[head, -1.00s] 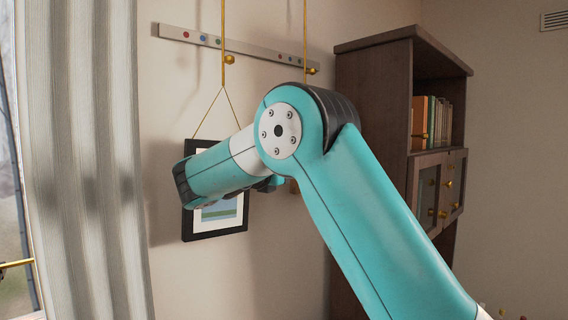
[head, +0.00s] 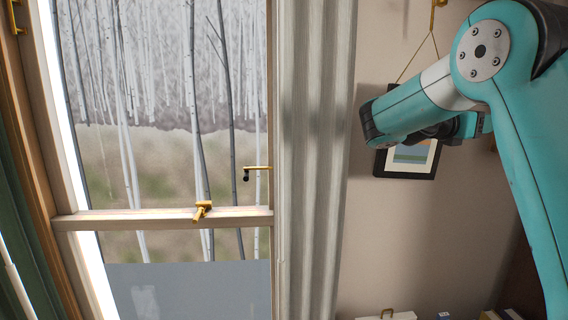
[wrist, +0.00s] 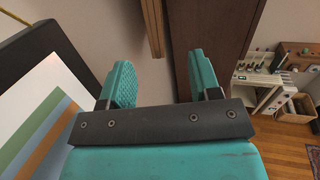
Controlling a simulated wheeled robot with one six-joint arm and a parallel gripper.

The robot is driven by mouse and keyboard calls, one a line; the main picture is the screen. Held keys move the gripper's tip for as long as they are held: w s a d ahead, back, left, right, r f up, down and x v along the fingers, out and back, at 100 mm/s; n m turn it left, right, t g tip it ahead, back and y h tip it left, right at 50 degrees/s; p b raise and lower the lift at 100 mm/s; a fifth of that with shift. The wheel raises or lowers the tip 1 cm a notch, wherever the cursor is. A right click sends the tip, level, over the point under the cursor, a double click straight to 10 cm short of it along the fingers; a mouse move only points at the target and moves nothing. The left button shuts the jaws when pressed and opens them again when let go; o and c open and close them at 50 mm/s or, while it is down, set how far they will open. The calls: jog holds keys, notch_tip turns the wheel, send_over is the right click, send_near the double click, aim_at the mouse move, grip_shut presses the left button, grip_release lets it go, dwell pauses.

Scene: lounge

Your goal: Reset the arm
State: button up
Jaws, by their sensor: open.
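My arm shows at the right of the head view, raised and bent in front of the wall. Its gripper is hidden there behind the arm's own links. In the wrist view my gripper (wrist: 160,82) is open, its two teal fingers spread apart with nothing between them. A framed picture (head: 413,160) hangs on the wall behind my arm. It also shows close at the left of the wrist view (wrist: 35,115).
A window (head: 165,130) with brass handles (head: 203,209) fills the left of the head view, beside a grey-white curtain (head: 312,150). The wrist view shows a dark wooden cabinet (wrist: 215,30), a white shelf unit (wrist: 262,88) at the right, and wooden floor (wrist: 270,145).

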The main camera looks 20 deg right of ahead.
jog(key=w+a+f+m+t+y+b, duration=0.1)
jog(key=a+f+m+t+y+b, duration=0.2)
jog(key=a+f, duration=0.45)
jog(key=w+a+f+m+t+y+b, duration=0.1)
jog(key=w+a+f+t+y+b, duration=0.1)
jog(key=a+f+y+b, duration=0.6)
jog(key=s+a+f+m+y+b, duration=0.35)
jog(key=s+a+f+y, duration=0.2)
jog(key=a+f, duration=0.7)
jog(key=s+a+f+m+g+y+b, duration=0.2)
jog(key=s+a, duration=0.5)
jog(key=s, duration=0.4)
jog(key=s+a+f+m+g+y+b, duration=0.2)
jog(key=s+a+f+g+y+b, duration=0.1)
jog(key=s+a+f, duration=0.4)
jog(key=s+g, duration=0.1)
jog(key=s, duration=0.2)
jog(key=shift+s+a+f+y, duration=0.25)
jog(key=shift+s+y, duration=0.1)
